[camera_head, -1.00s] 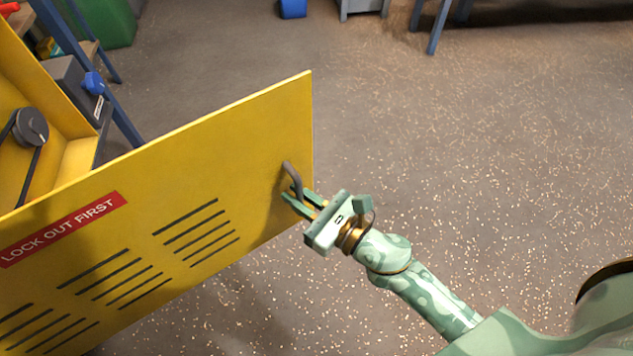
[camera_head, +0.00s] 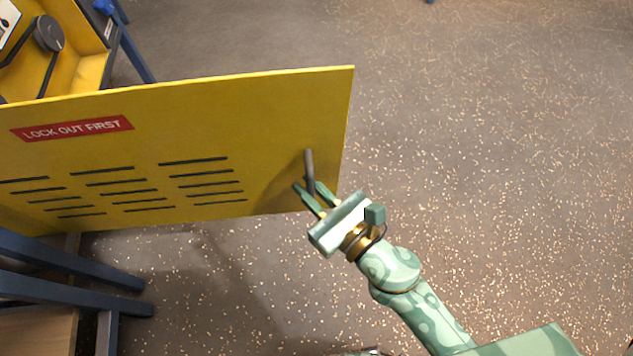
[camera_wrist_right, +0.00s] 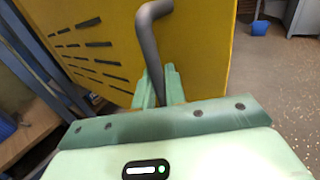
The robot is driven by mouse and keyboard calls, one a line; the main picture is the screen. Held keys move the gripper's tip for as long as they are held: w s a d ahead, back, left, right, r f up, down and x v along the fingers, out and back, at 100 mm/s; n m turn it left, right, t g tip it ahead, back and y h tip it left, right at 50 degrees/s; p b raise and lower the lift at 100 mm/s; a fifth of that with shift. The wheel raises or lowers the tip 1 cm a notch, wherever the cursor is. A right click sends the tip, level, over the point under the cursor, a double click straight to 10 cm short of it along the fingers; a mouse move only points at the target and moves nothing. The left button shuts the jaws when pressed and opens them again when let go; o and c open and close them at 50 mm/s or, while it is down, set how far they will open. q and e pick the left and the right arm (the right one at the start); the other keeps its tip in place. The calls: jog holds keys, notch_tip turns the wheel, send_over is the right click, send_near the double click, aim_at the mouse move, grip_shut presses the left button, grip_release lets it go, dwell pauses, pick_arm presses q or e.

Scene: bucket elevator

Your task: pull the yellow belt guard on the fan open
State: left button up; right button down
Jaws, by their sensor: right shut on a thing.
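The yellow belt guard (camera_head: 245,120) stands swung out from the fan housing, with a red "LOCK OUT FIRST" label and several black slots. Its grey bar handle (camera_head: 309,172) is near the free right edge. My right gripper (camera_head: 316,198) is shut on the handle. In the right wrist view the handle (camera_wrist_right: 150,50) runs down between the green fingers (camera_wrist_right: 158,88), in front of the guard (camera_wrist_right: 195,50). Behind the guard a dark pulley (camera_head: 48,34) with a black belt shows in the yellow housing (camera_head: 85,72). My left gripper is not in view.
Dark blue frame legs (camera_head: 70,265) stand below the guard at the lower left, near a wooden board (camera_head: 35,330). The speckled floor (camera_head: 480,120) to the right is clear. The right wrist view shows a blue bucket (camera_wrist_right: 260,27) far off.

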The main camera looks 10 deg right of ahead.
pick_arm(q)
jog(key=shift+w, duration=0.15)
pick_arm(e)
jog(key=c, duration=1.6)
grip_release()
jog(key=shift+d, duration=0.1)
jog(key=shift+o, duration=0.2)
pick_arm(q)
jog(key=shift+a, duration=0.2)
pick_arm(e)
jog(key=shift+s, duration=0.2)
jog(key=b+v, duration=0.1)
jog(key=v, duration=0.1)
jog(key=shift+s+d+f, duration=0.15)
jog(key=shift+s+f, duration=0.05)
jog(key=shift+s, duration=0.1)
pick_arm(q)
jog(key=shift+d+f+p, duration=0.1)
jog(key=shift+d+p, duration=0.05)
jog(key=shift+p, duration=0.35)
pick_arm(e)
jog(key=v, duration=1.3)
jog(key=shift+d+r, duration=0.2)
